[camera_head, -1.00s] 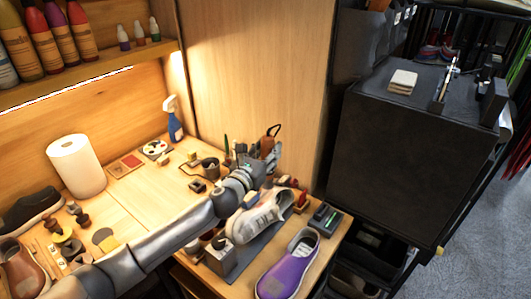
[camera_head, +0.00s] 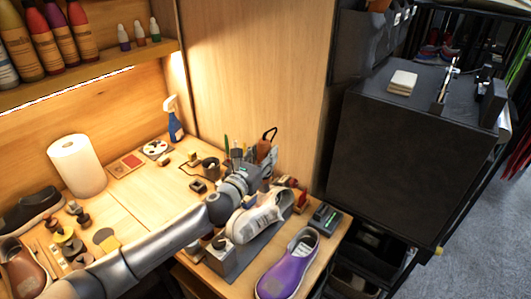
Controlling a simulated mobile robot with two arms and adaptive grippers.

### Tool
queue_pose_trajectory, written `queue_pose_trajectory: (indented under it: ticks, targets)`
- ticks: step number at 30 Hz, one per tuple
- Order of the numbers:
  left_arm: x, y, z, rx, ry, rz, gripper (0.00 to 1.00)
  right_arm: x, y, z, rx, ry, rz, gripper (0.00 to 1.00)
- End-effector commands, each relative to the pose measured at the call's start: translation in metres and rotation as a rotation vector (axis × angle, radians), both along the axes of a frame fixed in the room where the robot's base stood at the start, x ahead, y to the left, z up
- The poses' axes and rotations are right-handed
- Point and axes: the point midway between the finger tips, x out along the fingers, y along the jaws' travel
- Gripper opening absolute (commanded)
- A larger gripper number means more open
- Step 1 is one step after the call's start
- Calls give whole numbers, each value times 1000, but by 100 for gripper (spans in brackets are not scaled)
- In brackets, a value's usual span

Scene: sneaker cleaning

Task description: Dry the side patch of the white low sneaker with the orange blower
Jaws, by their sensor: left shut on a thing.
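The white low sneaker (camera_head: 257,219) rests on a grey stand (camera_head: 232,262) near the table's front right edge. My left arm reaches across the table from the lower left. My left gripper (camera_head: 262,168) is just behind the sneaker and above the table. It is shut on what looks like the orange blower (camera_head: 265,152), an orange-brown body with a black loop on top. The fingertips and the blower's nozzle are too small and too covered to make out. The side patch cannot be told apart. My right gripper is out of view.
A paper roll (camera_head: 77,166) is at left. The table's middle is fairly clear.

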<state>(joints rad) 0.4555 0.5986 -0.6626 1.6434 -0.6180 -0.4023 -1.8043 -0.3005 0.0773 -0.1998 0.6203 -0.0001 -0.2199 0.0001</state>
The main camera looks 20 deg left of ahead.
Motion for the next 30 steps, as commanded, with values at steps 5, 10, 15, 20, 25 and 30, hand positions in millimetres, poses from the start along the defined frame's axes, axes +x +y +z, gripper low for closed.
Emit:
queue_pose_trajectory:
  ticks: [5, 10, 15, 20, 25, 30]
  targets:
    - [-4, 1, 2, 0, -3, -1, 0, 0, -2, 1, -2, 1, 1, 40]
    - [-8, 3, 1, 0, -2, 0, 0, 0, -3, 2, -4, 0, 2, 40]
    - [-12, 4, 1, -1, -2, -1, 0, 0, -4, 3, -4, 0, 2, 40]
    - [-16, 5, 1, -1, -2, -1, 0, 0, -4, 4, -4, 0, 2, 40]
    - [-19, 6, 1, 0, -2, 0, 0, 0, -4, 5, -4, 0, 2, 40]
    - [-19, 6, 1, -1, -3, 0, 0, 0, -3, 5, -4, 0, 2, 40]
